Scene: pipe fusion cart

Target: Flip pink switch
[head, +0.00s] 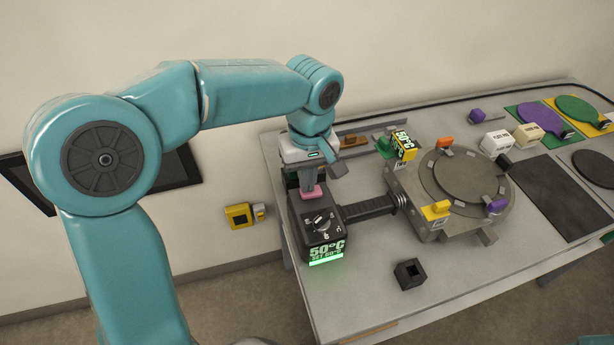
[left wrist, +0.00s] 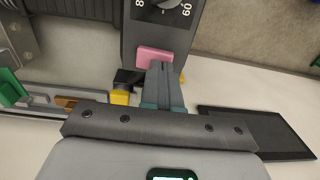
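The pink switch (head: 312,192) sits on top of a dark control box (head: 322,225) with a dial and a lit green display reading 50°C. My left gripper (head: 307,182) points down right at the switch. In the left wrist view, the pink switch (left wrist: 154,56) shows just beyond the fingertips (left wrist: 160,66), partly covered by them. The fingers are together, with nothing seen between them. They look to be touching or almost touching the switch; I cannot tell which. My right gripper is not in view.
A round grey fixture (head: 462,178) with coloured clamps stands right of the box, with a black ribbed arm between. A small black block (head: 409,274) lies on the table near the front. A yellow box (head: 240,215) is on the wall at left. The front table surface is mostly clear.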

